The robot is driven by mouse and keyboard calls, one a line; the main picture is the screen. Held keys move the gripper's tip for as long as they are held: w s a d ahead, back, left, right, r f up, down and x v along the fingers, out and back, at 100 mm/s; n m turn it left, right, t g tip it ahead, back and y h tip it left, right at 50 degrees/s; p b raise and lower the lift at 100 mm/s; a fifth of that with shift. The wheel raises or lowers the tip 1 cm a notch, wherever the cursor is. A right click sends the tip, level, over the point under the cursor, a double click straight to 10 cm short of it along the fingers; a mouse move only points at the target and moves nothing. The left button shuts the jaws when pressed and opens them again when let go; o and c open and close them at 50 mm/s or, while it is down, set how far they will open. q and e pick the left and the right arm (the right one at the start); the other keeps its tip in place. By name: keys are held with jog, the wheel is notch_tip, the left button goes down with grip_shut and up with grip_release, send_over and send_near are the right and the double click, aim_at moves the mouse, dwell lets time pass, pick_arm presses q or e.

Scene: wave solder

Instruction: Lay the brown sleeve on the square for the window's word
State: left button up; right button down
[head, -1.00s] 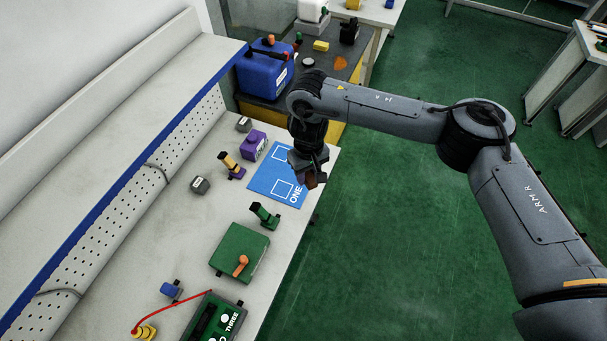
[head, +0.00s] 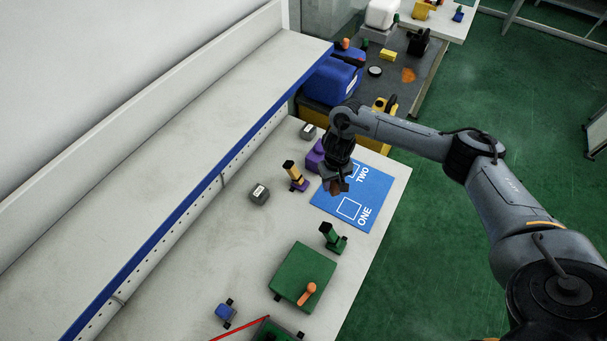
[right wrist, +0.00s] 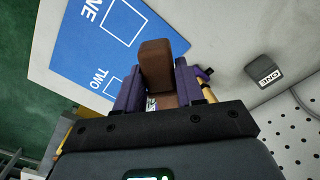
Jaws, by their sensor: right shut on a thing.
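My right gripper (head: 337,184) is shut on the brown sleeve (right wrist: 157,68), holding it above the left edge of the blue mat (head: 380,184). In the right wrist view the sleeve sticks out between the two fingers (right wrist: 158,88). The mat (right wrist: 72,48) has two white outlined squares. The square by ONE (head: 349,208) is clear and empty. The square by TWO (head: 355,170) is partly hidden by my gripper. The dark green unit (head: 272,330) is cut off at the bottom edge, its window word out of view. My left gripper is not in view.
A yellow and black part on a purple stand (head: 297,177) and a purple block (head: 315,155) stand close left of the gripper. Grey labelled blocks (head: 260,194), a green stand (head: 332,238) and a green box with orange lever (head: 303,275) are on the bench.

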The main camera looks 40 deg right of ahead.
jog(key=b, duration=0.1)
send_over(351, 213)
notch_tip(351, 213, down, 6)
jog(key=shift+s+f+m, duration=0.1)
jog(key=shift+f+m, duration=0.2)
jog(key=shift+f, duration=0.1)
notch_tip(351, 213, down, 3)
jog(key=shift+f+b, duration=0.85)
jog(key=shift+f, duration=0.6)
jog(key=shift+f, duration=0.1)
